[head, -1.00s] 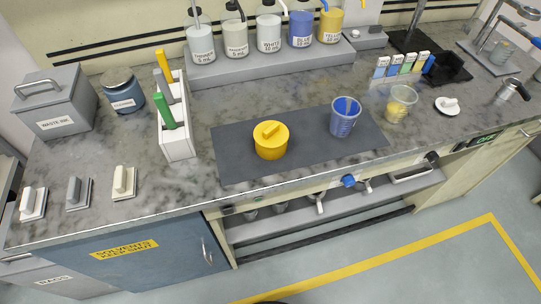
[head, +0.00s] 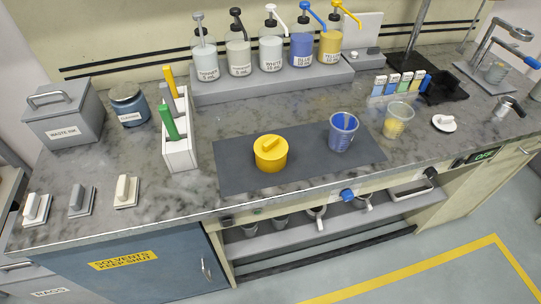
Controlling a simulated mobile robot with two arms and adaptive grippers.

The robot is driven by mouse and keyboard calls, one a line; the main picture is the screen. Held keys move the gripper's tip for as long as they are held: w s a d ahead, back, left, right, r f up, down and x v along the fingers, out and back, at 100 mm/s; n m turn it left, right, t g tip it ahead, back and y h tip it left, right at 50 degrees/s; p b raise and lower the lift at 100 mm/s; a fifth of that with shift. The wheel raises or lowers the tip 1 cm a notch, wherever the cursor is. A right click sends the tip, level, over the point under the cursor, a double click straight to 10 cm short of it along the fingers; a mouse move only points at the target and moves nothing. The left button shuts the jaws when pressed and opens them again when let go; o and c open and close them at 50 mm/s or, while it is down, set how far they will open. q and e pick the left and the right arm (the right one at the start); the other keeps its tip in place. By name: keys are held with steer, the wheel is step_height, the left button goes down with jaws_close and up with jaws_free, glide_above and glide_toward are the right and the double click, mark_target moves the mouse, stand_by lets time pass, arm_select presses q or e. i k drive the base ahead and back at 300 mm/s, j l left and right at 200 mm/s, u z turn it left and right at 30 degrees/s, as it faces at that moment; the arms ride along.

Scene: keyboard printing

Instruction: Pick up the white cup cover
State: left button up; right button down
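A round white cover with a small knob (head: 444,122) lies on the counter at the right, near the front edge. A yellow cup with a yellow knobbed cover on it (head: 270,154) stands on the dark mat (head: 235,172). A clear cup with blue inside (head: 342,132) stands at the right part of the mat, without a cover. A clear cup with yellow inside (head: 397,119) stands uncovered on the counter, left of the white cover. Neither of my grippers is in view.
Several pump bottles (head: 270,50) stand on a grey riser at the back. A white rack (head: 180,142), a jar (head: 128,104) and a waste ink box (head: 65,113) stand at the left. A black tray (head: 444,88) is behind the white cover. Marble around the cover is clear.

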mark_target(445, 123)
steer(key=z, duration=1.25)
